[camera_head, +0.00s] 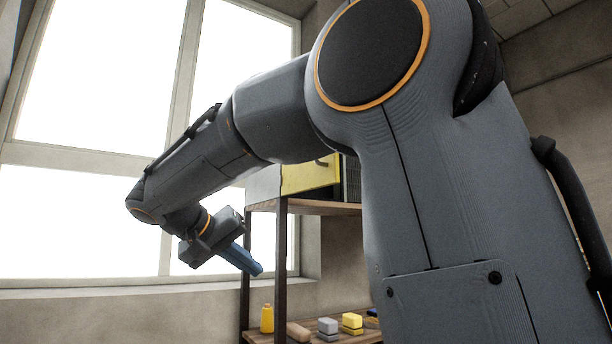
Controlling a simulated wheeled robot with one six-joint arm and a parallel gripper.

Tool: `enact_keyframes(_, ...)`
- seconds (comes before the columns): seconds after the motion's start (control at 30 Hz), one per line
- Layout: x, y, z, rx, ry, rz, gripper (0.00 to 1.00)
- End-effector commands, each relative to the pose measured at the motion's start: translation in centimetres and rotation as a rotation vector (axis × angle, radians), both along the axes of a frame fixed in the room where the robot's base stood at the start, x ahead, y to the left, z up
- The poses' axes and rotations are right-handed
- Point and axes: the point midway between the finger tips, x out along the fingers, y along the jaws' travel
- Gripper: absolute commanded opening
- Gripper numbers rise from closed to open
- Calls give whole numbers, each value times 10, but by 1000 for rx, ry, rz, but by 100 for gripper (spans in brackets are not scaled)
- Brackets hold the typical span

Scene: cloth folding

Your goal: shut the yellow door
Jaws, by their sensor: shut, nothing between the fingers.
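The yellow door (308,178) is a flat yellow panel with a dark handle (322,162) near its upper right. It belongs to a pale box-like cabinet (264,187) on the upper shelf. My arm hides its top and part of its right side, so I cannot tell how far it stands open. My gripper (255,268) has blue fingers that are shut and empty. In the picture it is below and left of the door, in front of the window, apart from the cabinet.
The wooden shelf (335,208) has dark metal posts (281,265). Its lower board holds a yellow bottle (267,318), a tan rounded object (298,331), a grey block (327,328) and a yellow block (352,322). A dark ribbed object (351,180) is right of the door.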

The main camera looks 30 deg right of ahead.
Motion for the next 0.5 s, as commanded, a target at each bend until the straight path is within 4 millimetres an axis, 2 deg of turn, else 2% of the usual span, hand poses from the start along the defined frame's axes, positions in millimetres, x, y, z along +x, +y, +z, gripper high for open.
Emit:
enact_keyframes(0.03,2,5,58,-43,-124,-43,0)
enact_keyframes(0.1,-4,8,127,-96,-299,-119,0)
enact_keyframes(0.2,-22,11,208,-145,-524,-216,0)
enact_keyframes(0.3,-43,14,263,-171,-695,-290,0)
enact_keyframes(0.33,-49,14,274,-177,-733,-306,0)
enact_keyframes(0.4,-59,15,293,-185,-802,-337,0)
enact_keyframes(0.5,-66,13,306,-190,-848,-359,0)
